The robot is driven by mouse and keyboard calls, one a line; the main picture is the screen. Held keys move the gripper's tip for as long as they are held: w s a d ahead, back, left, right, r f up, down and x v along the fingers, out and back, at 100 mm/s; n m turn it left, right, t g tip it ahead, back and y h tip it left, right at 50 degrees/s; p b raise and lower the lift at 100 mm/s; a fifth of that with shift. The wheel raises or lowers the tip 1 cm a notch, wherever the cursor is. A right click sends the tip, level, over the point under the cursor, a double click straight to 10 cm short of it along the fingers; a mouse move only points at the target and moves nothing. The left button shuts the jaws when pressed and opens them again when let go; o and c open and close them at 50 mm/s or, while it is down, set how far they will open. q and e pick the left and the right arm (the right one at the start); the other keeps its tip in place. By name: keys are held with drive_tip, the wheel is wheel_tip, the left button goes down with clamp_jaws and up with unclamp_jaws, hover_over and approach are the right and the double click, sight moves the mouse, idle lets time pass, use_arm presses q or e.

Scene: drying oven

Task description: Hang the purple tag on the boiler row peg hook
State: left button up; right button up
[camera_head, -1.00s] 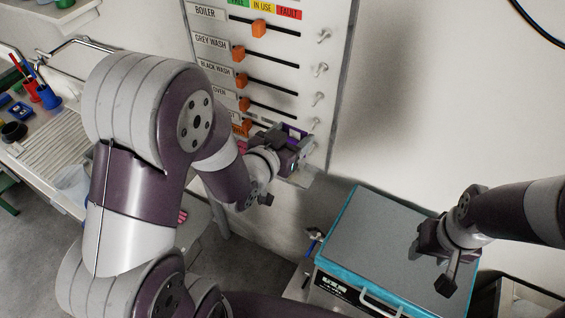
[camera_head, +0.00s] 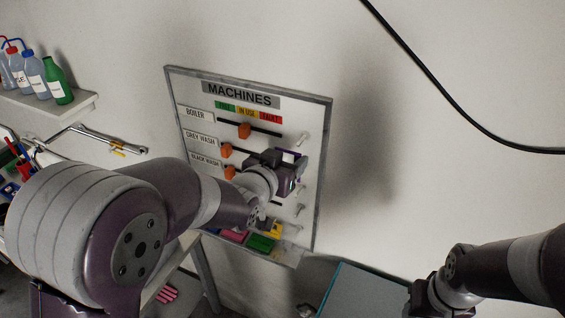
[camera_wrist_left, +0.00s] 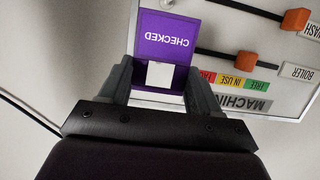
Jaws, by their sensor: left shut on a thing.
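My left gripper (camera_head: 294,166) is shut on the purple tag (camera_head: 289,154) in front of the right side of the machines board (camera_head: 318,130). In the left wrist view the purple tag (camera_wrist_left: 165,38) reads "CHECKED" upside down, with a white square below the word, between the two fingers (camera_wrist_left: 160,78). The boiler row peg hook (camera_head: 303,138) sticks out just above the gripper, apart from it as far as I can tell. The boiler label (camera_head: 195,114) is at that row's left. My right gripper (camera_head: 428,298) is at the bottom edge, partly cut off; its jaws are unclear.
Orange sliders, one on the boiler row (camera_head: 244,130), stand out from the board. Lower pegs (camera_head: 299,210) are below my left gripper. Coloured tags (camera_head: 262,243) lie at the board's bottom. A shelf with bottles (camera_head: 45,105) is at the left.

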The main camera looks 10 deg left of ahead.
sight(300, 142)
use_arm(q)
drive_tip(key=shift+r+p+x, duration=0.2)
drive_tip(key=shift+r+x, duration=0.05)
drive_tip(key=shift+x, duration=0.8)
drive_tip(key=shift+r+p+x, duration=0.15)
drive_tip(key=shift+r+x, duration=0.05)
drive_tip(key=shift+x, duration=0.8)
drive_tip(key=shift+r+p+x, duration=0.2)
drive_tip(key=shift+r+x, duration=0.05)
drive_tip(key=shift+x, duration=0.8)
drive_tip(key=shift+w+d+f, duration=0.15)
drive_tip(key=shift+w+f, duration=0.15)
drive_tip(key=shift+w, duration=0.2)
drive_tip(key=shift+w+d+f+b, duration=0.1)
drive_tip(key=shift+w+f+b, duration=0.3)
drive_tip(key=shift+b, duration=0.55)
drive_tip(key=shift+w+r, duration=0.1)
drive_tip(key=o, duration=1.1)
drive_tip(key=shift+c, duration=0.2)
